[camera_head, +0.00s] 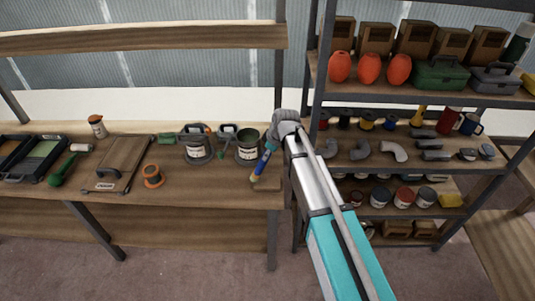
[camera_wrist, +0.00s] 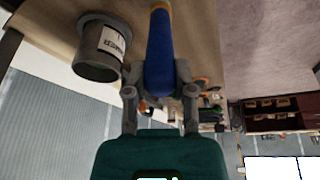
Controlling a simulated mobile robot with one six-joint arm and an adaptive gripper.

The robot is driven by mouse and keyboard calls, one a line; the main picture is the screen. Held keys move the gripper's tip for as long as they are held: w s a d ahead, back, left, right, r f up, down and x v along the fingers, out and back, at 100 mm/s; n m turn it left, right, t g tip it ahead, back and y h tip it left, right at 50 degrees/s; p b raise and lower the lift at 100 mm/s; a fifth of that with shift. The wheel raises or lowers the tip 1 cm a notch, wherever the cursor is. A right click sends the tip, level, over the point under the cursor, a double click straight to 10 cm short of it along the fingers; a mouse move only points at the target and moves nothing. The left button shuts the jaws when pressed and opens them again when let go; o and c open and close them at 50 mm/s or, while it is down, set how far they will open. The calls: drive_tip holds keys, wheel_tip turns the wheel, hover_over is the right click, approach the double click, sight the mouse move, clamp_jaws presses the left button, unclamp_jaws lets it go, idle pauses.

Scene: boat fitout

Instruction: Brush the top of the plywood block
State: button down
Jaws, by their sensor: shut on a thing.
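My gripper (camera_head: 273,140) is shut on the blue handle of a brush (camera_head: 263,162), above the right end of the workbench (camera_head: 215,188). The brush hangs at a tilt, its lower end pointing down and left. In the wrist view, the blue handle (camera_wrist: 160,55) stands between the two fingers of my gripper (camera_wrist: 160,92). A small brown patch (camera_head: 268,186) below the brush, near the bench's front right corner, may be the plywood block. I cannot tell whether the brush tip touches it.
An open paint tin (camera_head: 247,152) stands just left of the brush, with another tin (camera_head: 196,153) beyond it. A loaded shelf rack (camera_head: 320,95) stands close on the right.

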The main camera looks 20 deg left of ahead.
drive_tip(key=shift+f+b, duration=0.85)
idle(1.0)
drive_tip(key=d, duration=0.3)
drive_tip(key=shift+w+d+r, duration=0.15)
drive_tip(key=shift+w+d, duration=0.15)
drive_tip(key=shift+w, duration=0.1)
drive_tip(key=shift+d, duration=0.1)
idle(0.5)
drive_tip(key=shift+w+d, duration=0.25)
drive_tip(key=shift+d, duration=0.6)
drive_tip(key=shift+w+d, duration=0.2)
drive_tip(key=shift+d, duration=0.7)
drive_tip(key=shift+w+d, duration=0.25)
drive_tip(key=shift+d, duration=0.6)
drive_tip(key=shift+w+d, duration=0.2)
drive_tip(key=shift+d, duration=0.6)
drive_tip(key=shift+w, duration=0.1)
